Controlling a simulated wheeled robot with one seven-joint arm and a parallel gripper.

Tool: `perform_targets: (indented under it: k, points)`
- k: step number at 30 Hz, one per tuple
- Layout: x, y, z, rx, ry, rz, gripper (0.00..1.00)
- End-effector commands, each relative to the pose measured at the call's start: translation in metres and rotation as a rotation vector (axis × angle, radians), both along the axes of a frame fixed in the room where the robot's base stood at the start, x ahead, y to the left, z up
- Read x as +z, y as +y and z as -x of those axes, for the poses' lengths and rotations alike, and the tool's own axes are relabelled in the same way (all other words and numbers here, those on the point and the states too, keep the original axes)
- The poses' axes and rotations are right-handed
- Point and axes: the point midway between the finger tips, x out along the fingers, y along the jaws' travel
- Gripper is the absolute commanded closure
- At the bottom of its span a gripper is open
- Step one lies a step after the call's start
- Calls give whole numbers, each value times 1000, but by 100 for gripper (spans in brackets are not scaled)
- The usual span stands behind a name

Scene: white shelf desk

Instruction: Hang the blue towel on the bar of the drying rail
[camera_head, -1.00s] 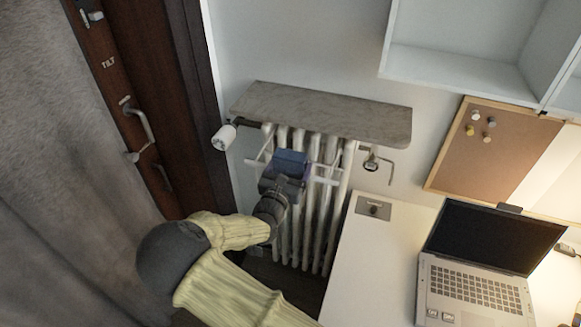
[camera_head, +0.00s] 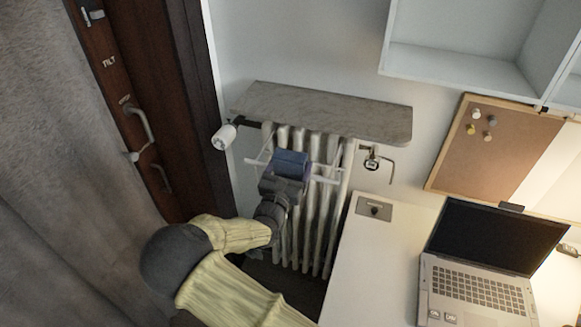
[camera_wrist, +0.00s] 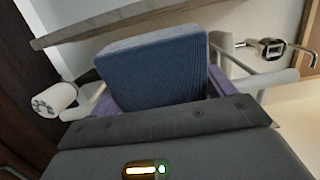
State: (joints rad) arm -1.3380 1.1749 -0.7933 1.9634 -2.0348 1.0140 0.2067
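In the wrist view the towel (camera_wrist: 155,68) fills the middle, upright between my purple fingers. The white drying rail (camera_head: 327,180) has arms on both sides of the towel; its right part also shows in the wrist view (camera_wrist: 272,80). My gripper (camera_head: 287,178) is just below and in front of the towel, with its fingers close against the towel's two sides. The towel hides the middle of the bar, so I cannot tell whether it rests on it.
A grey stone shelf (camera_head: 325,113) overhangs the white radiator (camera_head: 318,230). A white valve knob (camera_head: 224,137) is at left and a metal holder (camera_head: 372,162) at right. The white desk (camera_head: 375,260) with a laptop (camera_head: 475,265) stands to the right.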

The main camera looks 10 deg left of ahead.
Motion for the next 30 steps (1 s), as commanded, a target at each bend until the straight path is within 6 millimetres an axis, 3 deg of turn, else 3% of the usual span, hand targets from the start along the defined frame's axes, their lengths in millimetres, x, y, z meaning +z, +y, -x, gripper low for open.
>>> perform_targets:
  k: [1, 12, 17, 30]
  points:
    - [-45, -5, 7, -16, 117, -10, 0]
    - [-46, -6, 8, -17, 117, -10, 0]
    - [-46, -3, 19, -16, 111, -11, 0]
    - [-36, 11, 99, -2, 51, -5, 0]
